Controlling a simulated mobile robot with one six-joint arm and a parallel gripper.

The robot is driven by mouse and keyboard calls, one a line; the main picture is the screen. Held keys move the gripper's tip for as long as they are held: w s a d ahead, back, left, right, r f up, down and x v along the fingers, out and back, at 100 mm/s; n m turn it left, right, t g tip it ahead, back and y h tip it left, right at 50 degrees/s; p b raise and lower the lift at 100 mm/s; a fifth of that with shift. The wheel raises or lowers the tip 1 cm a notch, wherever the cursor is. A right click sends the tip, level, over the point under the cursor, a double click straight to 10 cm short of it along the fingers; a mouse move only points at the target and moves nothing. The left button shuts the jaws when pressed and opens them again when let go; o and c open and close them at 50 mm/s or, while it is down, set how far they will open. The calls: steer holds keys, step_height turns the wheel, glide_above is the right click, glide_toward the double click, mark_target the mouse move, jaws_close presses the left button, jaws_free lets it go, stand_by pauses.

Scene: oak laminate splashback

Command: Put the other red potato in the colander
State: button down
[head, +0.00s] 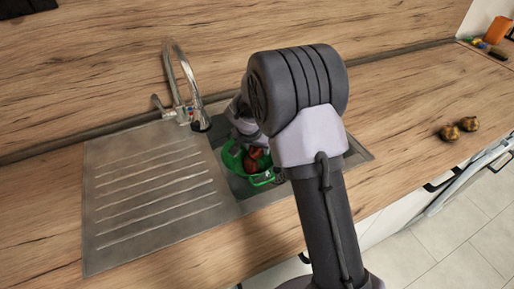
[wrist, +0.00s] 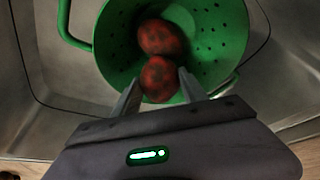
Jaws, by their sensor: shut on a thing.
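The green colander (head: 233,160) stands in the sink basin, and the wrist view looks down into it (wrist: 225,45). Two red potatoes show inside its rim in the wrist view. The farther red potato (wrist: 159,37) rests in the bowl. The nearer red potato (wrist: 159,84) is between the fingers of my gripper (wrist: 158,80), which is shut on it. The two potatoes appear to touch; I cannot tell whether the held one touches the colander. In the head view my arm hides part of the basin and the gripper.
The steel sink (head: 150,195) has a ribbed drainer on the left and a tap (head: 182,90) behind. Two brown round items (head: 449,132) lie on the right of the worktop. An orange object (head: 497,30) stands at the far right. The worktop between is clear.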

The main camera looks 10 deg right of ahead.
steer(key=shift+f, duration=0.1)
steer(key=c, duration=0.6)
jaws_free()
steer(key=s+r+p, duration=0.2)
steer(key=s+r, duration=0.2)
steer(key=r, duration=0.3)
steer(key=s+a+r+y+p, duration=0.1)
steer(key=s+r+p, duration=0.15)
steer(key=r, duration=0.45)
steer(key=s+r+p, duration=0.1)
steer(key=s+r, duration=0.4)
steer(key=r, duration=0.3)
steer(key=s+a+r+y, duration=0.1)
steer(key=s+r, duration=0.1)
steer(key=s, duration=0.5)
steer(key=s+a+r+n+t+y, duration=0.1)
steer(key=s+r, duration=0.1)
steer(key=s, duration=0.5)
steer(key=s+a+r+n+t+y, duration=0.1)
steer(key=s+a+r, duration=0.1)
steer(key=s, duration=0.6)
steer(key=shift+r+y, duration=0.3)
steer(key=shift+r, duration=0.05)
